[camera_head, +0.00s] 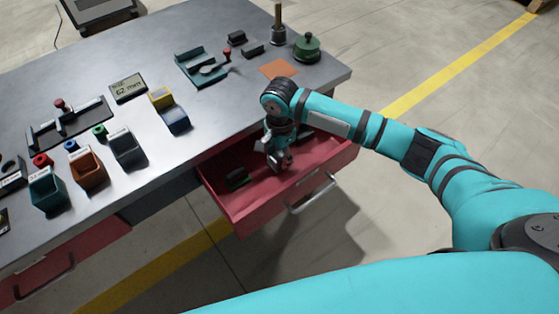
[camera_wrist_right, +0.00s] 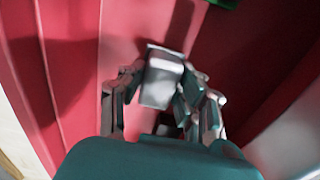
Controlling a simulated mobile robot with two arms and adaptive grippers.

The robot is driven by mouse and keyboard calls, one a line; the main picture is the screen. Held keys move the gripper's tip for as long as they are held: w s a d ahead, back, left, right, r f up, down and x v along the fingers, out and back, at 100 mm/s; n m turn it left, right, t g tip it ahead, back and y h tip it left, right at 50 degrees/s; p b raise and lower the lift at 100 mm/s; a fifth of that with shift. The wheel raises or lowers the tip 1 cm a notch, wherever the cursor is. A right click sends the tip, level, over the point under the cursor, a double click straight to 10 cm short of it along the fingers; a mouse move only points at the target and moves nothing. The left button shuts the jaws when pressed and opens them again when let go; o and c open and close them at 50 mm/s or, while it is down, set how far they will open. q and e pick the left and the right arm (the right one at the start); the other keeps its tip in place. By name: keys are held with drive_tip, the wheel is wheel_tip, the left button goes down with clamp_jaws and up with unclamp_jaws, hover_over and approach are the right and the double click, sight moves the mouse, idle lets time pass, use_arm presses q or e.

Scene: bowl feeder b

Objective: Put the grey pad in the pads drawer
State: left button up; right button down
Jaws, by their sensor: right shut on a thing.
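The red drawer (camera_head: 263,213) at the table's near right side is pulled open, and it fills most of the right wrist view (camera_wrist_right: 225,60). My right gripper (camera_head: 279,163) points down into this drawer. In the right wrist view the gripper (camera_wrist_right: 160,100) is shut on the grey pad (camera_wrist_right: 160,80), a light grey block between its fingers. I cannot tell whether the pad touches the drawer floor. In the head view the pad is hardly discernible at the fingers. No label on the drawer can be read. My left gripper is not in view.
A dark green piece (camera_head: 237,178) lies inside the drawer, left of the gripper. The grey table (camera_head: 205,110) above carries several small bins, a display (camera_head: 128,88), a teal fixture (camera_head: 203,68) and an orange square (camera_head: 278,69). Another red drawer (camera_head: 50,262) at lower left looks closed.

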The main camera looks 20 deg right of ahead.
sight(280, 155)
drive_tip(key=shift+f, duration=1.35)
drive_tip(key=c, duration=0.9)
unclamp_jaws()
drive_tip(key=shift+f, duration=0.1)
wheel_tip(280, 155, up, 12)
drive_tip(key=shift+r+p, duration=0.15)
drive_tip(key=shift+p, duration=0.3)
